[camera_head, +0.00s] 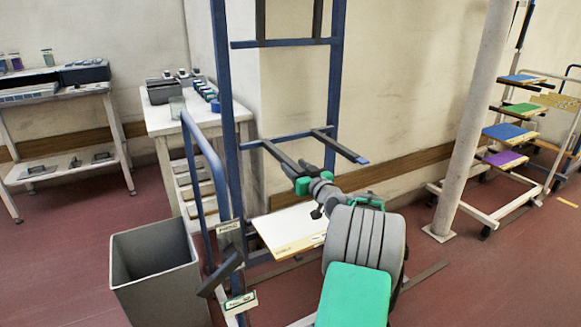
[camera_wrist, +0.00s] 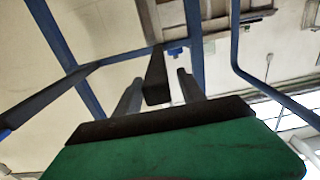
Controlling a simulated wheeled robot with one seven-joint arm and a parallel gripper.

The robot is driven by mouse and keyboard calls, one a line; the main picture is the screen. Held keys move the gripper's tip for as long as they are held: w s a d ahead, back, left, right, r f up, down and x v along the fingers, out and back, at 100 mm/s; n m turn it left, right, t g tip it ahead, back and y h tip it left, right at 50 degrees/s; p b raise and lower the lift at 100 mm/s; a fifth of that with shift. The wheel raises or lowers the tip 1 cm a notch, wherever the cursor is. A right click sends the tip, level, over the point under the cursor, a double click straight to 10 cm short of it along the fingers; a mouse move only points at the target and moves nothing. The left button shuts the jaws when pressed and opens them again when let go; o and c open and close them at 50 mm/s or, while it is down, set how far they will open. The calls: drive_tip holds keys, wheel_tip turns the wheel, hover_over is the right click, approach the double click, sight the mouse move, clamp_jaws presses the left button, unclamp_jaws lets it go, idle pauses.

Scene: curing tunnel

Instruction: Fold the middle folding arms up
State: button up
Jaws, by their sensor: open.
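The blue rack (camera_head: 224,110) stands ahead of me. Its middle folding arms, a left one (camera_head: 281,155) and a right one (camera_head: 340,147), are dark bars standing out from the middle crossbar, folded down. My gripper (camera_head: 303,178) is just below and beside the left arm. In the wrist view, my gripper (camera_wrist: 159,77) is open, its two grey fingers apart. The end of a dark arm (camera_wrist: 156,85) shows between them; contact cannot be told. Another dark arm with a blue tip (camera_wrist: 40,105) is at the left.
Upper dark arms (camera_head: 318,18) stand upright on the rack. A white panel (camera_head: 291,228) lies low in the rack. A grey bin (camera_head: 155,270) stands at the left front. A pale column (camera_head: 470,120) and a cart with coloured boards (camera_head: 508,132) are at the right.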

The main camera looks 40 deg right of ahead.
sight(291, 162)
drive_tip(key=x, duration=0.3)
drive_tip(key=shift+w+d, duration=0.1)
drive_tip(key=shift+w, duration=0.15)
clamp_jaws()
idle(1.1)
